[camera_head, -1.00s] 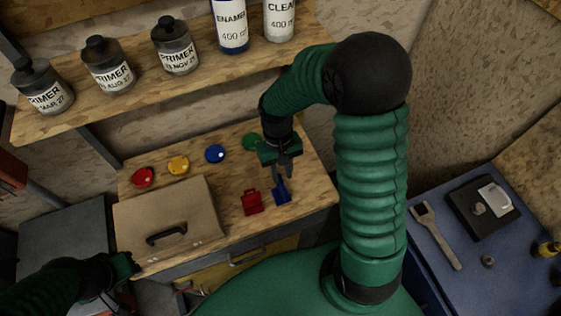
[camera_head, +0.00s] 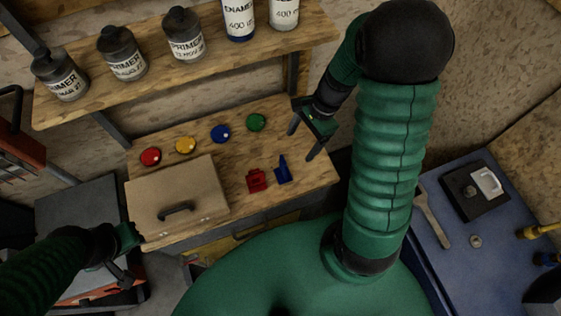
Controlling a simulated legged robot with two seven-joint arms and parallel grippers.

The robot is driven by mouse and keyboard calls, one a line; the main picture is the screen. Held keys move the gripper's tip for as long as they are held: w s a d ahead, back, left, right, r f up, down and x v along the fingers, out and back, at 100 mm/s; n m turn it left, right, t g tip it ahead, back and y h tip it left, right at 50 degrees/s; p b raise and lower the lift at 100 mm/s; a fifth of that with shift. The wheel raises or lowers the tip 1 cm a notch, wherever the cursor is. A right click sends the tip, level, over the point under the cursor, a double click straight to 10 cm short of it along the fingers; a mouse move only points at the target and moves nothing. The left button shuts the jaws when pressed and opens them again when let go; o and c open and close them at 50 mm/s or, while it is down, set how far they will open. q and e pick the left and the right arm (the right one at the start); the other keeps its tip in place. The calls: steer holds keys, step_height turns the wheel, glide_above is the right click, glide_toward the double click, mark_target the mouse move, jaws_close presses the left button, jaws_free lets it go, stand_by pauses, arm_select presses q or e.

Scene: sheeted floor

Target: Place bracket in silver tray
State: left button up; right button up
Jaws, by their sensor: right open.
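My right gripper (camera_head: 303,145) is open and empty, with its fingers spread, above the right end of the wooden bench (camera_head: 235,182). A small blue piece (camera_head: 283,172) stands on the bench below and left of it, apart from the fingers. A small red piece (camera_head: 256,181) is just left of the blue one. I cannot tell which piece is the bracket, and no tray is clearly silver. My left gripper (camera_head: 127,238) is low at the left, by the bench's front edge; its fingers are unclear.
A tan case (camera_head: 180,188) with a black handle lies on the bench. Red, yellow, blue and green round caps line its back. Bottles stand on the shelf (camera_head: 150,88) above. At the right, a blue surface (camera_head: 435,262) holds a dark square tray (camera_head: 462,207) and a wrench-like tool (camera_head: 432,215).

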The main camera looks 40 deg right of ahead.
mark_target(283, 168)
steer(key=shift+w+d+f+m+y, duration=0.15)
steer(key=shift+w+d+f+m, duration=0.1)
steer(key=shift+d+f+m, duration=0.3)
steer(key=shift+w+d+f+m+y, duration=0.15)
steer(key=shift+w+d+f+m, duration=0.15)
steer(key=shift+m, duration=0.35)
steer(key=x, duration=0.3)
steer(key=a+x, duration=0.1)
steer(key=x, duration=0.6)
steer(key=shift+a+r+b, duration=0.2)
steer(key=shift+a+b, duration=0.1)
steer(key=shift+b, duration=0.05)
steer(key=x, duration=0.4)
steer(key=shift+s+d+f, duration=0.1)
steer(key=shift+d, duration=0.2)
steer(key=shift+f, duration=0.45)
steer(key=shift+a, duration=0.25)
steer(key=c, duration=0.4)
steer(key=shift+a+r, duration=0.1)
steer(key=shift+a, duration=0.05)
steer(key=c, duration=0.4)
arm_select(q)
steer(key=shift+d+r, duration=0.25)
steer(key=shift+r, duration=0.05)
arm_select(e)
steer(key=shift+d, duration=0.25)
jaws_close()
